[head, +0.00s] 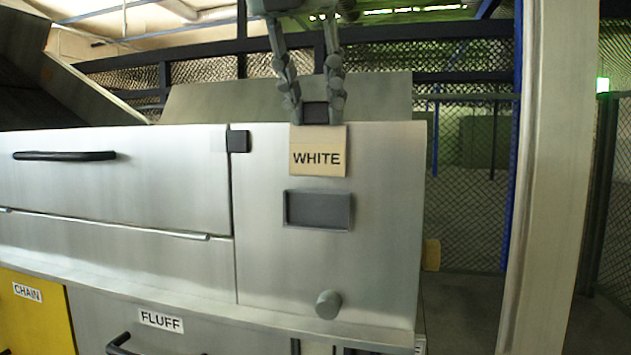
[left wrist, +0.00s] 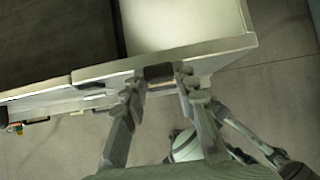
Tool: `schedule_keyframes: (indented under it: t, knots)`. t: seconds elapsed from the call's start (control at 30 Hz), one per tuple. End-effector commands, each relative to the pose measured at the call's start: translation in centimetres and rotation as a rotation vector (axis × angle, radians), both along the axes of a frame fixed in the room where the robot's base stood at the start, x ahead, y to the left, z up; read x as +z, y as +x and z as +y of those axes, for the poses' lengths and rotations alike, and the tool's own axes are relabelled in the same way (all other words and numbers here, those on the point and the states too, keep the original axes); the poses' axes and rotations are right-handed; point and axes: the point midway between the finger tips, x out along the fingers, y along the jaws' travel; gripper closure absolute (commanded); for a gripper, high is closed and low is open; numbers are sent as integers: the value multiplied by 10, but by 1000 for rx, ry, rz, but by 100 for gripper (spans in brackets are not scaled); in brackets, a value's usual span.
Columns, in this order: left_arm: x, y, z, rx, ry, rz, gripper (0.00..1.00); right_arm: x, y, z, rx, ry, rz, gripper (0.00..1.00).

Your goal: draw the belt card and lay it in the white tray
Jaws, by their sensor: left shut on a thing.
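The belt card (head: 318,165) is a tan card reading WHITE, upright in front of the steel cabinet's right panel, with a dark tab (head: 316,113) at its top. My left gripper (head: 314,108) comes down from above, its fingertips shut on the dark tab. In the left wrist view the same gripper (left wrist: 162,88) has the dark tab (left wrist: 158,72) between its fingertips, by the cabinet's front edge. The card's face is hidden there. I cannot tell whether the card touches the panel. I cannot make out the white tray. My right gripper is not in view.
The steel cabinet (head: 260,260) has a dark recess (head: 318,210) and a round knob (head: 328,304) below the card. Drawers with black handles lie left, labelled CHAIN (head: 27,292) and FLUFF (head: 161,321) lower down. A pale post (head: 550,180) stands right.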

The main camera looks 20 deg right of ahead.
Motion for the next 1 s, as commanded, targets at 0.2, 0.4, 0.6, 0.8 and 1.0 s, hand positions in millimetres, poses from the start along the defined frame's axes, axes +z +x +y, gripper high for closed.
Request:
schedule_keyframes:
  t: [0.2,0.4,0.6,0.8,1.0]
  knots:
    - [8,0,0,0,1,2,100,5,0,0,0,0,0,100]
    - [7,0,0,-1,2,2,100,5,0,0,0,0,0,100]
    - [13,-1,0,-1,2,1,100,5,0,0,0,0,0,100]
    - [29,0,0,-1,0,2,100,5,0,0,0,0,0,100]
    - [43,-1,0,-1,0,1,100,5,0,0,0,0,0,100]
